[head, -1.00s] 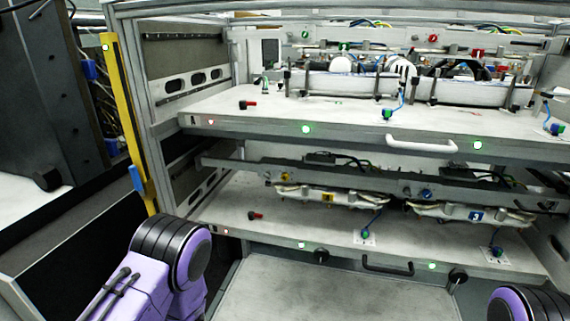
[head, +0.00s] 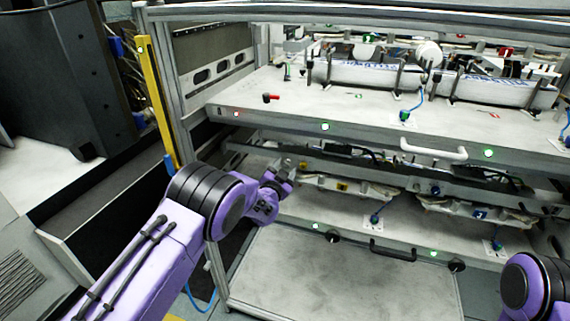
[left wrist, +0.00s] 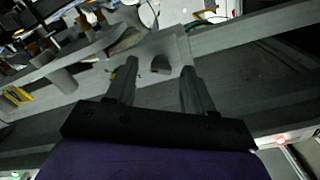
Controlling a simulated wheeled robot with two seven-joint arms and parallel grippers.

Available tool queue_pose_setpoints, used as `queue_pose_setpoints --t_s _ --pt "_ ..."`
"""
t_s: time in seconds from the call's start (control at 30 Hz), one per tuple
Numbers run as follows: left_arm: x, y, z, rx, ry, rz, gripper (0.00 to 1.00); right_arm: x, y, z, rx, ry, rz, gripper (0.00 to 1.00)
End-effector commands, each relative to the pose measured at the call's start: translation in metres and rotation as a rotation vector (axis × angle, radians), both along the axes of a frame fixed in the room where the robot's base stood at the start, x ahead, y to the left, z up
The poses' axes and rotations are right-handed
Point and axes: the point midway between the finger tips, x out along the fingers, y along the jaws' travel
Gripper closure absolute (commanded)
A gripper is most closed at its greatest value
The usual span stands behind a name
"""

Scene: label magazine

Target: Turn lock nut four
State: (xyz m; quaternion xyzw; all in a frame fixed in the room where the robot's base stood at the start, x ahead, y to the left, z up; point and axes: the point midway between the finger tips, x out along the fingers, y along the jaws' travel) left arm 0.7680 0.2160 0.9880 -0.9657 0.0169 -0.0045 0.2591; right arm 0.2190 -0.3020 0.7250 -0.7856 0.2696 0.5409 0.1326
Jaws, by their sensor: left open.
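My left gripper (head: 284,169) reaches in front of the left end of the lower shelf's rail. In the left wrist view my left gripper (left wrist: 159,68) is open, with two grey fingers apart and nothing held. A small dark rounded knob (left wrist: 160,64) on a light grey bracket (left wrist: 148,50) shows between and beyond the fingertips; it may be a lock nut, but no number is readable. The gripper hides that end of the rail in the head view. My right gripper is out of view; only part of my right arm shows at the lower right.
The upper shelf (head: 340,115) lies above my left gripper, with a white handle (head: 433,151) on its front. The lower shelf (head: 345,213) carries white rolls and a blue knob (head: 375,218). A yellow post (head: 157,100) stands left.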

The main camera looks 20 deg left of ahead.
Motion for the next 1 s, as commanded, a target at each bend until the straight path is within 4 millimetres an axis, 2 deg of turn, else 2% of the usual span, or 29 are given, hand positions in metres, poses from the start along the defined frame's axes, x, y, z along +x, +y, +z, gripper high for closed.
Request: queue_pose_setpoints --t_s 0.13,0.4,0.47,0.5,0.57,0.6,1.0 --pt "0.0107 0.0004 0.0002 -0.001 0.000 0.001 0.47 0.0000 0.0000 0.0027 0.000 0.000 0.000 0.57" --pt "0.0124 0.0001 -0.0007 0.000 0.001 0.001 0.47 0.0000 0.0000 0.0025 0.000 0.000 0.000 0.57" --pt "0.0124 0.0002 -0.0007 0.000 0.001 0.001 0.64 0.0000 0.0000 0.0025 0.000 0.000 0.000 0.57" --pt "0.0123 0.0002 -0.0007 0.000 0.001 0.001 0.77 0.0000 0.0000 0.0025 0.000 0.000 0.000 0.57" --pt "0.0123 0.0001 -0.0006 0.000 0.000 0.001 0.96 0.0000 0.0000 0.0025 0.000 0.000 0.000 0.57" --pt "0.0123 0.0001 -0.0006 0.000 0.001 0.001 1.00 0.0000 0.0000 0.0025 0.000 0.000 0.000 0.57" --pt "0.0124 0.0004 -0.0017 -0.065 0.001 0.002 1.00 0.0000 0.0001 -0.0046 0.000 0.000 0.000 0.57"
